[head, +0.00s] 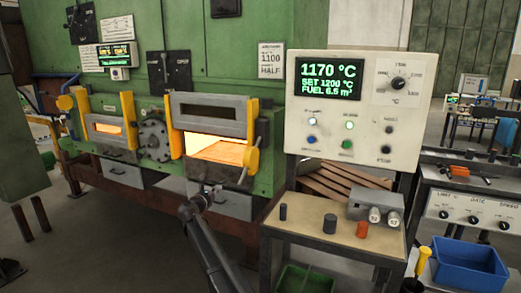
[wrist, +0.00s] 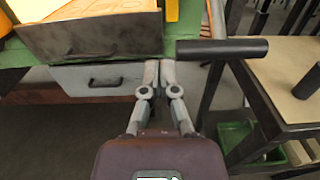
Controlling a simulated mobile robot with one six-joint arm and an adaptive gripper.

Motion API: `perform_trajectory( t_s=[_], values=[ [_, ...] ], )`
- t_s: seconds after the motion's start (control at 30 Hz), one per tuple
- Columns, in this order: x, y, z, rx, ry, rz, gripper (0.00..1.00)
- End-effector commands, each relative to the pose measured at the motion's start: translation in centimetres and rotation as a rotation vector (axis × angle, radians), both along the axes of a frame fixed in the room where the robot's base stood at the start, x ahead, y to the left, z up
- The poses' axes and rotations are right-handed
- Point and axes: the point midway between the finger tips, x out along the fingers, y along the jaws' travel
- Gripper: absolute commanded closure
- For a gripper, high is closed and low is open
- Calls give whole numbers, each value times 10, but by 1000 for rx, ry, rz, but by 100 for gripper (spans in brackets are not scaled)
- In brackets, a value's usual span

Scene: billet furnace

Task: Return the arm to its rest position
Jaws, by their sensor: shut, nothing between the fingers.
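My gripper (head: 207,190) is in front of the right furnace opening, below and outside its glowing mouth. In the wrist view my gripper (wrist: 158,76) has its two fingertips together with nothing between them. It hangs in front of a grey drawer (wrist: 95,78) under the furnace. My arm reaches up to it from the bottom of the head view. The arm's rest position is not marked in either view.
The furnace (head: 205,75) has a glowing right opening (head: 215,149). A control panel (head: 350,110) stands behind. A dark bar (wrist: 222,49) lies close right of my fingers.

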Motion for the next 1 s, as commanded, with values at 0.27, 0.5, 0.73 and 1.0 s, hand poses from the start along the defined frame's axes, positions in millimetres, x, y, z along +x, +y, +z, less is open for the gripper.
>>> perform_trajectory(
  t_s=[0.27, 0.5, 0.73, 1.0],
  values=[
    [-4, -18, -5, 54, 2, -26, 100],
    [-11, -40, -11, 131, 4, -60, 100],
    [-25, -77, -24, 267, 4, -126, 100],
    [-64, -152, -53, 566, -9, -289, 100]
  ],
)
